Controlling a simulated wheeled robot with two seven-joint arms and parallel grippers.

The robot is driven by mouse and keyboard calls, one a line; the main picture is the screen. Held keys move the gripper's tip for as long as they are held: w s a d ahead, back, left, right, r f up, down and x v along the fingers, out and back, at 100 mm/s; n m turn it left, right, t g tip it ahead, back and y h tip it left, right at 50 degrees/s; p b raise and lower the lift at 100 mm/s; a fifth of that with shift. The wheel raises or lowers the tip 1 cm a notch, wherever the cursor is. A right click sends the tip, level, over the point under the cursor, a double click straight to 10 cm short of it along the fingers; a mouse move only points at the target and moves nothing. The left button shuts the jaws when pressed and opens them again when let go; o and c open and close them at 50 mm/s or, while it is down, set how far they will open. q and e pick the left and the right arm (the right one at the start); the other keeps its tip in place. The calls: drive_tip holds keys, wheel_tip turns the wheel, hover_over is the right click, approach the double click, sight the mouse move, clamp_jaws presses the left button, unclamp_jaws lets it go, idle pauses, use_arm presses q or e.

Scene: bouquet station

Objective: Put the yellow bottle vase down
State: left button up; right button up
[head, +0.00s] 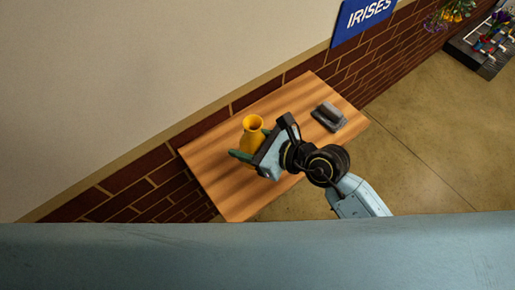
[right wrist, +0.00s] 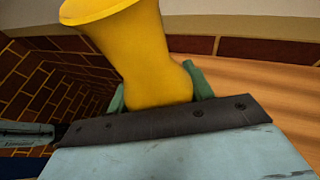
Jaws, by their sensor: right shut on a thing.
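The yellow bottle vase (head: 252,124) is upright in my right gripper (head: 250,154), over the left half of the wooden table in the head view. In the right wrist view the vase (right wrist: 152,60) stands between the two green fingers of the right gripper (right wrist: 158,92), which are shut on its lower body. Its base is hidden behind the gripper, so I cannot tell whether it touches the table. My left gripper is not in view.
The wooden table (head: 225,185) stands against a brick and plaster wall. A grey object on a dark base (head: 329,116) sits at the table's right end. A rack with flowers (head: 485,55) stands far right. The table's near left part is clear.

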wheel_tip(320, 180, down, 2)
drive_tip(key=shift+w+f+b, duration=0.1)
drive_tip(key=shift+f+b, duration=0.7)
drive_tip(key=shift+f, duration=1.05)
drive_tip(key=shift+f, duration=0.1)
drive_tip(key=o, duration=1.2)
drive_tip(key=shift+d, duration=0.2)
drive_tip(key=p+v, duration=0.1)
drive_tip(key=v, duration=1)
drive_tip(key=shift+s+d+r, duration=0.2)
drive_tip(key=shift+s+r, duration=0.05)
drive_tip(key=shift+r, duration=0.05)
